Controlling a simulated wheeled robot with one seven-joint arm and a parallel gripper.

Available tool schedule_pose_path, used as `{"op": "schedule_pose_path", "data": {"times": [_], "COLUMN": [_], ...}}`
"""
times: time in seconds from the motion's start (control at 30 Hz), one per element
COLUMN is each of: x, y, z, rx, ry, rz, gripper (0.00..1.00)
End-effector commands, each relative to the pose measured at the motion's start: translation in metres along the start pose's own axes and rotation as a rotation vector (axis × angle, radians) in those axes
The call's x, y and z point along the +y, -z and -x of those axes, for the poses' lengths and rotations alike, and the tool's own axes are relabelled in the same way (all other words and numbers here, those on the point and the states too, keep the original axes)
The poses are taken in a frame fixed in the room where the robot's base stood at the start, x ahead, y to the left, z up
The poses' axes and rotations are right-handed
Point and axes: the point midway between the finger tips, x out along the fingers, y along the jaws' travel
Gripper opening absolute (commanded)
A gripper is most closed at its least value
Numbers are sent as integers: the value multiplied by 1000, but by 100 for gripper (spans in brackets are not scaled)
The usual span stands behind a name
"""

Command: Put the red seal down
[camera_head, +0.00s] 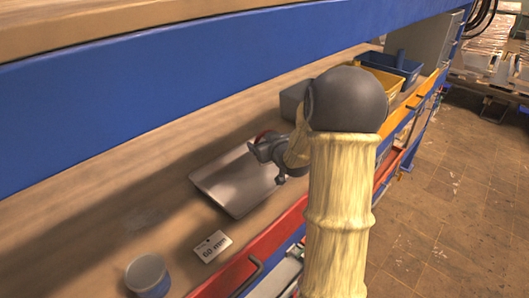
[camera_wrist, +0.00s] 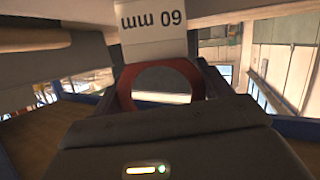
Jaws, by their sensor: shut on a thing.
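The red seal is a red ring (camera_wrist: 197,82) in the wrist view, held at the end of my gripper (camera_wrist: 166,88). My gripper is shut on it, and the dark gripper body hides its near part. In the head view my gripper (camera_head: 263,148) is over the far right part of a grey metal plate (camera_head: 218,182), and only a small red bit of the seal (camera_head: 263,134) shows. I cannot tell how high the seal is above the plate.
A blue beam (camera_head: 150,75) crosses above the bench. Blue (camera_head: 398,66) and yellow bins stand at the far end. A red drawer (camera_head: 262,245) is below the front edge.

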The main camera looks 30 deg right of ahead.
Motion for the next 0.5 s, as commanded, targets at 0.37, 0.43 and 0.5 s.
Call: {"op": "schedule_pose_path", "data": {"times": [0.37, 0.43, 0.5], "x": [-5, -6, -5], "y": [-16, -25, -31], "z": [-6, -9, -12], "rx": [-4, -4, -2], "ry": [5, 5, 3], "rz": [-1, -2, -1], "gripper": [55, 55, 55]}}
